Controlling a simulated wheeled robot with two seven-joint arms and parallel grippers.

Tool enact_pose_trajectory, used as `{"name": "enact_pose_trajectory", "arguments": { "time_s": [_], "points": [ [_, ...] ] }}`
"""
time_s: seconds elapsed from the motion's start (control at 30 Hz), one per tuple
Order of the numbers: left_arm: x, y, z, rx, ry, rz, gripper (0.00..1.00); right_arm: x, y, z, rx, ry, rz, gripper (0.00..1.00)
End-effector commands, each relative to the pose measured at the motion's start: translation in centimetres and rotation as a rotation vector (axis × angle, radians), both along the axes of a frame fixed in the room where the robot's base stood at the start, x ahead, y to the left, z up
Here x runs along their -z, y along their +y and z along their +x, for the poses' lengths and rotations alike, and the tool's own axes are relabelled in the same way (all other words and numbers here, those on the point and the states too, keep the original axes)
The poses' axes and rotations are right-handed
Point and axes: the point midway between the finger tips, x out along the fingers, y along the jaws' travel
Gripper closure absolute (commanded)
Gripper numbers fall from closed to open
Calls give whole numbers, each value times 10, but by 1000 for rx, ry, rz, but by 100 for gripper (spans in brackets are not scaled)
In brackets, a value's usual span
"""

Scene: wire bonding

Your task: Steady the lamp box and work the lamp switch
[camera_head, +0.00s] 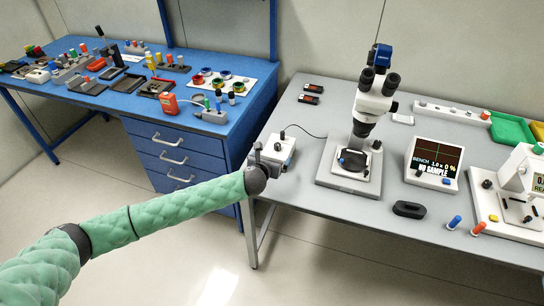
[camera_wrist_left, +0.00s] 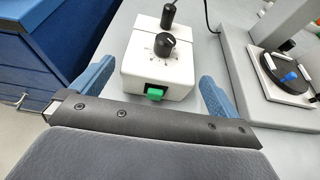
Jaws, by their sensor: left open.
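The lamp box (camera_head: 281,146) is a small white box at the left front part of the grey bench. In the left wrist view the lamp box (camera_wrist_left: 181,76) shows a black knob (camera_wrist_left: 163,45) on top and the green lamp switch (camera_wrist_left: 156,92) low on its near face. A black cable runs from its back. My left gripper (camera_head: 262,163) is at the near left side of the box. In the left wrist view its blue fingers (camera_wrist_left: 155,82) are open, one on each side of the box's near end, with no clear contact. My right gripper is out of view.
A microscope (camera_head: 372,105) on a grey base stands right of the box. A blue workbench (camera_head: 180,140) stands at the left.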

Motion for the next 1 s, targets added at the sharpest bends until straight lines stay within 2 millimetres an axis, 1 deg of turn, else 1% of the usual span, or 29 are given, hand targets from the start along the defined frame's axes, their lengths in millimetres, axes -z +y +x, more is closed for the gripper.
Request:
{"name": "enact_pose_trajectory", "arguments": {
  "time_s": [0.03,0.07,0.2,0.4,0.6,0.83,0.87,1.0],
  "points": [
    [0,-3,6,-1,0,-1,0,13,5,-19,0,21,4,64],
    [1,-4,10,-1,0,-1,0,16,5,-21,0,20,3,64],
    [9,-10,27,-2,1,-1,0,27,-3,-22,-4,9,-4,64],
    [19,-16,47,-2,1,-1,0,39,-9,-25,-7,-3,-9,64],
    [23,-18,55,-1,1,0,0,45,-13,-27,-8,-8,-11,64],
    [24,-18,55,-1,0,-1,0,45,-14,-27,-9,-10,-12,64],
    [24,-18,55,-1,0,-1,2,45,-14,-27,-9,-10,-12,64],
    [24,-18,55,0,0,-1,29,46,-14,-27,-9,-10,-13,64]
  ]
}}
